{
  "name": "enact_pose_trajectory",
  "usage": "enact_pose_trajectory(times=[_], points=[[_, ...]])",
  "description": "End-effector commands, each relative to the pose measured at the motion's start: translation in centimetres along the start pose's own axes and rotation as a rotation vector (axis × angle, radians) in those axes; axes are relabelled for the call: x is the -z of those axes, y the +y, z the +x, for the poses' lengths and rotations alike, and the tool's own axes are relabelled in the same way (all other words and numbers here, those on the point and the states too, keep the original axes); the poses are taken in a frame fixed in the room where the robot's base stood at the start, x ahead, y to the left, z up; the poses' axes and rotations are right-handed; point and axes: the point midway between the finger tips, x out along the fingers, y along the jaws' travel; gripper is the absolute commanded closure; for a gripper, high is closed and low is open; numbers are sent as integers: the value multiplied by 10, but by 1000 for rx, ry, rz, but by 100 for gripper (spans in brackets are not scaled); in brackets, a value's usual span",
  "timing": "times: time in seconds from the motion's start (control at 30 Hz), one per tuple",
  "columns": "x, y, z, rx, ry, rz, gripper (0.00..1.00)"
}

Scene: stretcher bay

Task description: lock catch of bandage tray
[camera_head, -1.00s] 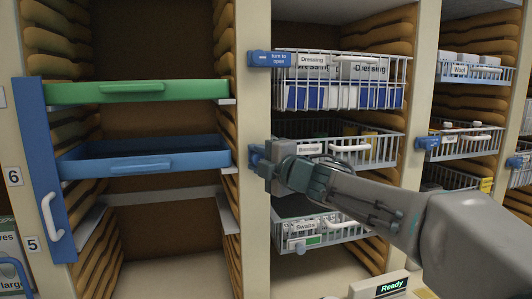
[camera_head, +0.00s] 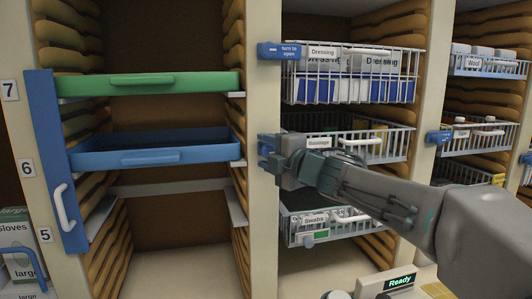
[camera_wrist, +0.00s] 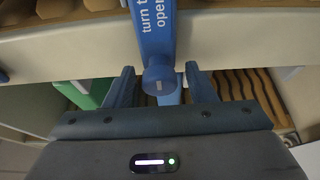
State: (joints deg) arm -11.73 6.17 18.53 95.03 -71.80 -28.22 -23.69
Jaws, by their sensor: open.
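The bandage tray (camera_head: 372,150) is a white wire basket labelled "Bandage", in the middle of the centre column, apparently pushed in. Its blue catch (camera_head: 264,137) is on the post at the tray's left, mostly hidden by my gripper in the head view. In the wrist view the catch (camera_wrist: 153,30) reads "turn to open" and has a round knob (camera_wrist: 159,80) at its near end. My gripper (camera_wrist: 159,82) is open, with one finger on each side of the knob. I cannot tell whether the fingers touch it. The gripper also shows in the head view (camera_head: 268,156).
The dressing basket (camera_head: 350,90) with its blue catch (camera_head: 283,50) is above, and the swabs basket (camera_head: 325,227) is below. A green tray (camera_head: 147,83) and a blue tray (camera_head: 152,153) stick out at the left. A blue bar (camera_head: 58,160) with a white handle stands beside them.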

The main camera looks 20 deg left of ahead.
Motion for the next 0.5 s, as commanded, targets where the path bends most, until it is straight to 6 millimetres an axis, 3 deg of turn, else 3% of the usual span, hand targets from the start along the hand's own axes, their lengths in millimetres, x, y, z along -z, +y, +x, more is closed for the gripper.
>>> enact_pose_trajectory(times=[0.17,0.5], points=[[-1,-1,-21,-1,-3,-2,50],[0,-1,-89,-1,-4,-3,50]])
